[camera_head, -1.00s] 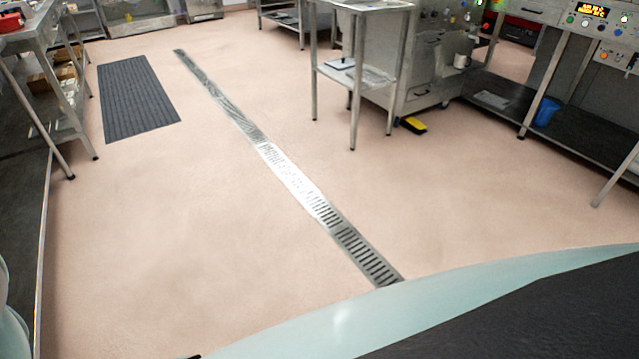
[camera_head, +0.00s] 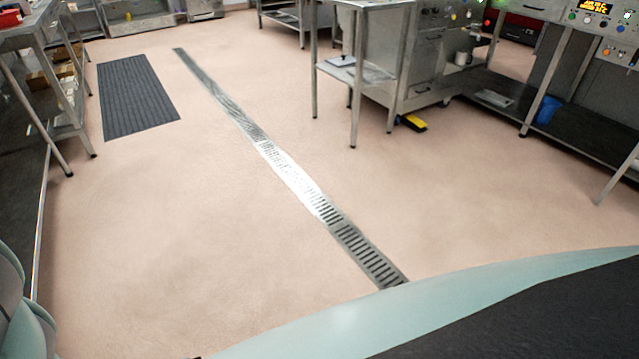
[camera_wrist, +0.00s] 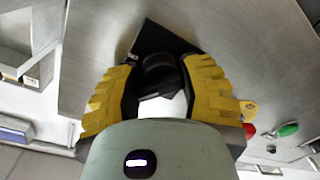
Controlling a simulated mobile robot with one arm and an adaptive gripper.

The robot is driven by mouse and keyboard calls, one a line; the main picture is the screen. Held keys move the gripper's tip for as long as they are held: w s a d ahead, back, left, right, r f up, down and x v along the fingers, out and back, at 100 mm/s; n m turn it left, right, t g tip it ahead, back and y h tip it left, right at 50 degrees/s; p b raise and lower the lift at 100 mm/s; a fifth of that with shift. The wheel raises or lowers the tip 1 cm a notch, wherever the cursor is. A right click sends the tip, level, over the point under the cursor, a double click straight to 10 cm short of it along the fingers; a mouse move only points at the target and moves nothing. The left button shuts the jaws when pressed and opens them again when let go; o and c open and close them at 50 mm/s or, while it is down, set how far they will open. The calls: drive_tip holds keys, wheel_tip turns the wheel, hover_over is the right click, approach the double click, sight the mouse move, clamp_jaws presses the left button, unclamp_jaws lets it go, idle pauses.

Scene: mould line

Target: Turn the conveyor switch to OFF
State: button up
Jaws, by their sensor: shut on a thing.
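In the wrist view my gripper (camera_wrist: 161,72) has its two yellow ribbed fingers closed around a dark round knob (camera_wrist: 158,68). A black square plate (camera_wrist: 160,38) lies behind the knob, against a grey metal panel. The knob appears to be the conveyor switch, but its position marks cannot be read, so I cannot tell whether it points to OFF. The fingers hide its sides. The gripper and this switch do not show in the head view.
Close to the right finger are a red button (camera_wrist: 250,130), a green-handled part (camera_wrist: 288,129) and a yellow disc (camera_wrist: 249,108). In the head view the pink floor (camera_head: 200,220) is clear around a metal drain (camera_head: 290,175). A steel table (camera_head: 372,75) stands beyond.

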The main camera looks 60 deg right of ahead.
drive_tip(key=n, duration=0.1)
drive_tip(key=n+b, duration=0.1)
drive_tip(key=n, duration=0.1)
drive_tip(key=n+b, duration=0.1)
drive_tip(key=n, duration=0.1)
drive_tip(key=shift+s+f+h, duration=0.1)
drive_tip(key=shift+f+h, duration=0.2)
drive_tip(key=shift+f, duration=0.05)
drive_tip(key=shift+n+t+b, duration=0.4)
drive_tip(key=shift+n+b, duration=0.35)
drive_tip(key=shift+n, duration=0.35)
drive_tip(key=shift+r, duration=0.1)
drive_tip(key=o, duration=1.1)
drive_tip(key=shift+c, duration=0.2)
drive_tip(key=shift+o, duration=0.4)
drive_tip(key=shift+r, duration=0.1)
drive_tip(key=v, duration=1.2)
drive_tip(key=shift+r, duration=0.2)
